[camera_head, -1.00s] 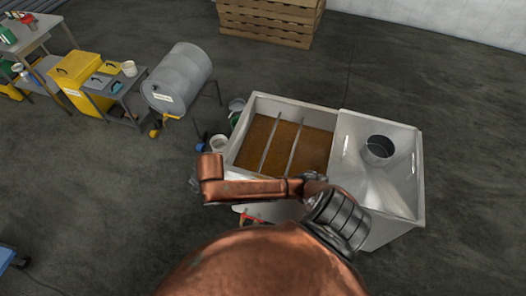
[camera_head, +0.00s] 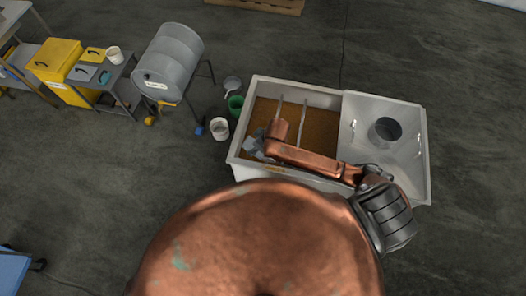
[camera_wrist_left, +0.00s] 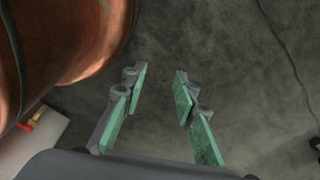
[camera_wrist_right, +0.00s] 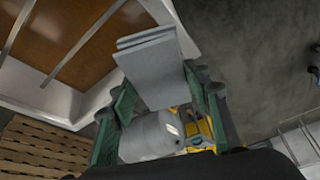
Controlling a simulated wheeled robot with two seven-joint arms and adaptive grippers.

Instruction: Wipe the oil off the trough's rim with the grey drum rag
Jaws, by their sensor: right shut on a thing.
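The trough (camera_head: 300,87) stands ahead with its pale rim around an open left part of brown liquid. My right gripper (camera_head: 256,146) is over the trough's near left corner. In the right wrist view it is shut on the grey drum rag (camera_wrist_right: 152,72), a folded slab between green-padded fingers. The rag is close to the trough's rim (camera_wrist_right: 50,100), but I cannot tell whether it touches. I cannot make out oil on the rim; my arm hides part of the near side. My left gripper (camera_wrist_left: 160,75) is open and empty above the floor, outside the head view.
Two bars (camera_head: 278,115) cross the open part. A grey cover with a round opening (camera_head: 386,131) fills the right part.

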